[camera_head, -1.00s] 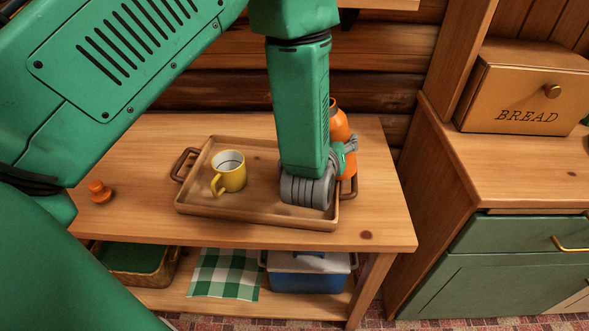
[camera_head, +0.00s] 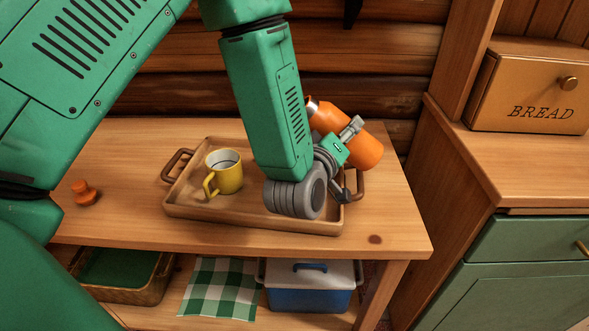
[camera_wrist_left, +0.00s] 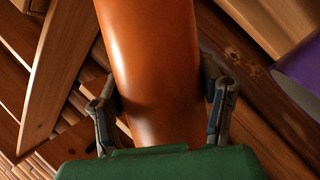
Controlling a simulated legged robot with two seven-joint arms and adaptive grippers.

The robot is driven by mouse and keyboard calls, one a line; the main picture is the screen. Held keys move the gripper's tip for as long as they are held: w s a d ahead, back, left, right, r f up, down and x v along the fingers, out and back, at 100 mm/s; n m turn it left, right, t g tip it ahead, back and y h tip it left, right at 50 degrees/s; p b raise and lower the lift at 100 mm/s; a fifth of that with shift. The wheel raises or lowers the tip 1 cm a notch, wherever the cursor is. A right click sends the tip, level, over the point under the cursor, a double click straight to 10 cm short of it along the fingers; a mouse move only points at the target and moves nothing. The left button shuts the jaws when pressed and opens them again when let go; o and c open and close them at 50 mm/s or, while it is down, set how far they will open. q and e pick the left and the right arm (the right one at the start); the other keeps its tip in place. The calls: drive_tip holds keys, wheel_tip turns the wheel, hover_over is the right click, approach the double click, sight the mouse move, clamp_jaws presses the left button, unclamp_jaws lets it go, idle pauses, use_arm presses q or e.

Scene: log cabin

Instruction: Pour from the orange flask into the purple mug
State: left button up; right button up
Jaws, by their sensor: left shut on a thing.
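The orange flask (camera_head: 362,148) is tilted, its bare metal mouth pointing up and left, over the back right of the tray. My left gripper (camera_head: 345,155) is shut on its body; the wrist view shows the fingers (camera_wrist_left: 162,100) on both sides of the orange body (camera_wrist_left: 155,55). No purple mug shows in the head view, where my left arm hides part of the tray. A purple surface (camera_wrist_left: 303,68) shows at the right edge of the wrist view; I cannot tell whether it is the mug. My right gripper is out of view.
A yellow mug (camera_head: 226,173) stands on the left of the wooden tray (camera_head: 240,215). A small orange stopper (camera_head: 85,192) lies on the table at left. A bread box (camera_head: 530,90) is right.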

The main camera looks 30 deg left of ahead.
use_arm(q)
drive_tip(key=shift+w+d+f+n+t+b, duration=0.15)
drive_tip(key=shift+d+f+n+t+b, duration=0.35)
drive_tip(key=shift+b, duration=0.65)
drive_tip(key=shift+d+f+n+b, duration=0.2)
drive_tip(key=shift+f+n+b, duration=0.1)
drive_tip(key=shift+b, duration=0.4)
drive_tip(key=shift+w+a+f+n+b, duration=0.1)
drive_tip(key=shift+f+n+b, duration=0.1)
drive_tip(key=shift+n+b, duration=0.35)
drive_tip(key=shift+a+r, duration=0.1)
drive_tip(key=shift+d+b, duration=0.25)
drive_tip(key=shift+b, duration=0.35)
drive_tip(key=shift+f, duration=0.2)
drive_tip(key=shift+f+n+t+b, duration=0.15)
drive_tip(key=shift+n+t+b, duration=0.15)
drive_tip(key=shift+n+b, duration=0.1)
